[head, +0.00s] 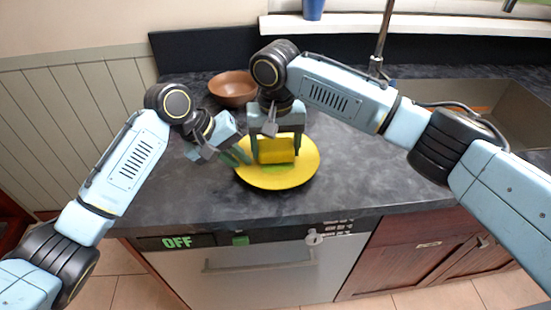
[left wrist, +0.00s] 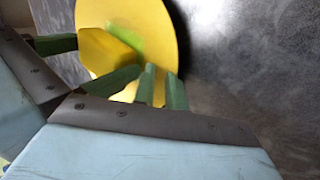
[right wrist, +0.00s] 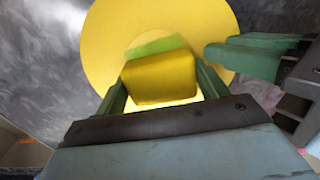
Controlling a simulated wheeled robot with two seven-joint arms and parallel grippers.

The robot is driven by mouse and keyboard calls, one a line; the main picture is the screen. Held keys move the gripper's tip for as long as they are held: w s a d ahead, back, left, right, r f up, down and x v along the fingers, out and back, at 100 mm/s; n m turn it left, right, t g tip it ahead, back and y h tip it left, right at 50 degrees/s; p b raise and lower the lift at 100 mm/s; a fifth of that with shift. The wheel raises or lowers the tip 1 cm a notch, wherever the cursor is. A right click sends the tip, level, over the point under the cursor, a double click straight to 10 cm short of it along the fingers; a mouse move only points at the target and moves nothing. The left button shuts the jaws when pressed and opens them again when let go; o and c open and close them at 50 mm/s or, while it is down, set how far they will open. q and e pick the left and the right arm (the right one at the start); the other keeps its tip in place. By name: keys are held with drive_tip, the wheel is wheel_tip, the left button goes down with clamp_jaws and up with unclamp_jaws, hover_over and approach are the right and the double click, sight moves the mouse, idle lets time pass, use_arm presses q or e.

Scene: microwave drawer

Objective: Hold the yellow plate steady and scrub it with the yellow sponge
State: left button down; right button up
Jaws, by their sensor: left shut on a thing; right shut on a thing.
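The yellow plate (head: 300,172) lies near the counter's front edge. My left gripper (head: 240,156) is shut on the plate's left rim; the rim runs between its fingers (left wrist: 161,88) in the left wrist view. My right gripper (head: 276,145) points down over the plate and is shut on the yellow sponge (head: 277,150). The sponge also shows between the fingers in the right wrist view (right wrist: 160,78). A green patch (right wrist: 155,45) shows beside the sponge at the plate; I cannot tell whether it is sponge layer or a mark. Contact under the sponge is hidden.
A brown bowl (head: 233,88) stands behind the plate, near the wall. The sink (head: 480,105) and tap (head: 380,50) are at the back right. The dark counter (head: 365,180) is clear right of the plate. A dishwasher front (head: 255,270) is below.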

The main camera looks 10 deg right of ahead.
drive_tip(key=shift+f, duration=0.6)
drive_tip(key=shift+d, duration=0.1)
idle(0.3)
drive_tip(key=shift+d, duration=0.4)
drive_tip(key=o, duration=0.7)
drive_tip(key=shift+d+f, duration=0.1)
drive_tip(key=shift+d+r, duration=0.1)
drive_tip(key=shift+r, duration=0.55)
